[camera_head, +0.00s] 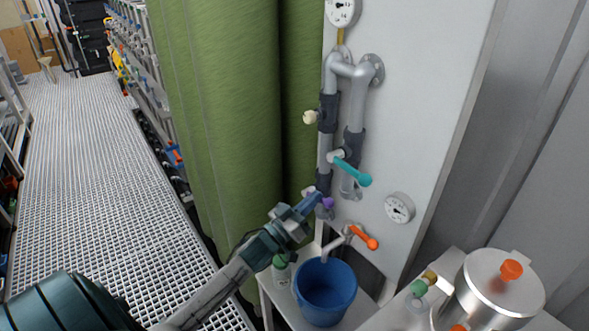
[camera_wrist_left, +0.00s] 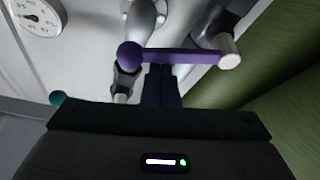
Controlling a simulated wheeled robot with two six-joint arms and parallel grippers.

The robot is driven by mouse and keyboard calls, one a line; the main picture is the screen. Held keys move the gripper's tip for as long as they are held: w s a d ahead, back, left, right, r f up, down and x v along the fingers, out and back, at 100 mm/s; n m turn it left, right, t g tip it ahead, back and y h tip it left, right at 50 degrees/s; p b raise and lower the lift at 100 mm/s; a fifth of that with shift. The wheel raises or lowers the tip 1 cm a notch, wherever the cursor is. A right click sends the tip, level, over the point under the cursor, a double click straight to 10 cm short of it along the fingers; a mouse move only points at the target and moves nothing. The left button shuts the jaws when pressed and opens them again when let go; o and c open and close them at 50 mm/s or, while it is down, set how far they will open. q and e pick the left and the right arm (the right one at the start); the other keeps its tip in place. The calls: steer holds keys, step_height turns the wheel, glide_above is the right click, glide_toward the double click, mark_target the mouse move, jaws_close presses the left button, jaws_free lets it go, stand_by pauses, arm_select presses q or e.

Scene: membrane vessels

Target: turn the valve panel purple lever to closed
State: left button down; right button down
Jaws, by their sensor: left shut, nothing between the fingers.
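The purple lever shows in the left wrist view (camera_wrist_left: 180,56) as a flat bar running across the picture, from a round purple knob on the left to a pale pivot on the right. In the head view only its purple knob (camera_head: 328,203) shows clearly, low on the white valve panel (camera_head: 413,110); my fingers cover much of the rest. My left gripper (camera_head: 314,200) is shut and empty, its fingertips right at the lever. In the left wrist view the fingers (camera_wrist_left: 161,84) end at the bar's edge near its middle; I cannot tell whether they touch. My right gripper is not in view.
A teal lever (camera_head: 352,173) sits above the purple one, and an orange-handled tap (camera_head: 361,237) below right. A blue bucket (camera_head: 325,290) stands beneath. A steel vessel (camera_head: 500,285) stands at the right.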

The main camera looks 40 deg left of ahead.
arm_select(q)
steer(key=shift+s+d+f+m+g+h, duration=0.15)
steer(key=shift+f+m+h, duration=0.2)
steer(key=shift+m, duration=0.45)
steer(key=shift+w+d+f+m+g+h, duration=0.1)
steer(key=shift+f+m+h, duration=0.25)
steer(key=shift+m, duration=0.45)
steer(key=shift+s+d+f+m+g+h, duration=0.15)
steer(key=shift+f+m+h, duration=0.2)
steer(key=shift+m, duration=0.45)
steer(key=shift+w, duration=0.1)
